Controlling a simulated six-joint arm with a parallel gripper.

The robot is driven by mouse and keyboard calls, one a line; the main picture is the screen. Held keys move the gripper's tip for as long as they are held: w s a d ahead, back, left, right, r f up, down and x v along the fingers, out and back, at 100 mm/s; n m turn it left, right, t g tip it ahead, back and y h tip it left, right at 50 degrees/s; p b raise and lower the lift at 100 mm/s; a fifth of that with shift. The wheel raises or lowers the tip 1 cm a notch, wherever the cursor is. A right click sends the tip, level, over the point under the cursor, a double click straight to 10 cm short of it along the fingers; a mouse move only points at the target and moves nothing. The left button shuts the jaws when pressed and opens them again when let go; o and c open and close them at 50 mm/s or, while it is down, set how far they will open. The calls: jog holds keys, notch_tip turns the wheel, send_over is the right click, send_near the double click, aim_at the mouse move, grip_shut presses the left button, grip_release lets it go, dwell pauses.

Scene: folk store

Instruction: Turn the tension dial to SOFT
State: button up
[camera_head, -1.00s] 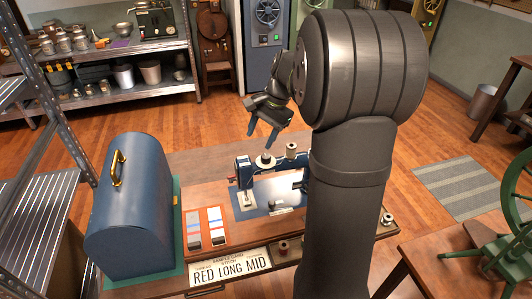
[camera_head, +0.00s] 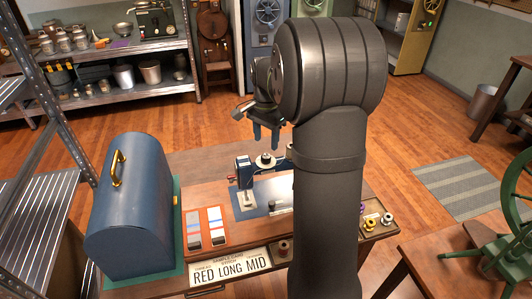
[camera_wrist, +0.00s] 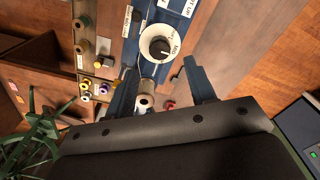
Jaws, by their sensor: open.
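The blue sewing machine (camera_head: 243,174) stands on the wooden table, partly hidden by my arm. In the wrist view the tension dial, a black knob (camera_wrist: 160,47) in a white ring (camera_wrist: 147,36), sits on the machine's blue top. Its white pointer mark faces the lower right, near lettering that looks like MID; the SOFT mark is not clearly readable. My gripper (camera_head: 266,142) is open and empty above the machine, fingers pointing down. In the wrist view the fingers of my gripper (camera_wrist: 160,66) stand on either side of the dial's lower part, apart from it.
A thread spool (camera_wrist: 146,101) stands close to the dial, between the fingers in the wrist view. A card (camera_head: 231,267) reading RED LONG MID lies at the table's front. A blue domed case (camera_head: 135,215) is at left; several small spools (camera_head: 370,223) are at right.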

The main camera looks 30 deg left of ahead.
aim_at(266, 156)
notch_tip(266, 156, down, 6)
jog(key=shift+f, duration=0.1)
jog(key=shift+c, duration=0.4)
jog(key=c, duration=0.9)
jog(key=shift+n, duration=0.3)
jog(key=n, duration=1.1)
jog(key=shift+n, duration=0.3)
